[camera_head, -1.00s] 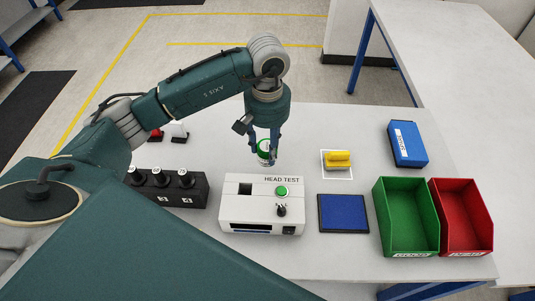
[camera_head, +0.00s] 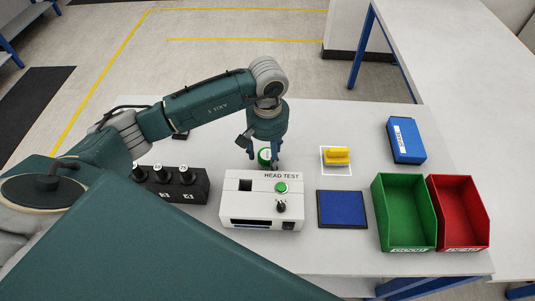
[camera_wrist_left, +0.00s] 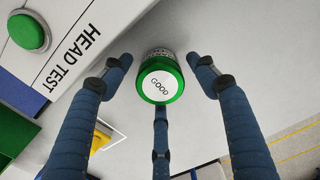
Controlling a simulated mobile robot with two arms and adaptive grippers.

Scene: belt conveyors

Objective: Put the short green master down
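The short green master (camera_head: 264,157) is a small green cylinder with a grey lower part and a white top marked GOOD. It stands on the white table just behind the HEAD TEST box (camera_head: 262,212). My left gripper (camera_head: 262,160) is low around it. In the left wrist view, the master (camera_wrist_left: 161,82) sits between the spread fingers of the gripper (camera_wrist_left: 161,72), with clear gaps on both sides, so the gripper is open. The master's base is mostly hidden. My right gripper is not in view.
A black rack with several knobbed pieces (camera_head: 176,190) is left of the box. To the right are a yellow piece (camera_head: 337,156) on a white-outlined square, a blue pad (camera_head: 342,223), a blue case (camera_head: 405,140), a green bin (camera_head: 384,215) and a red bin (camera_head: 478,215).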

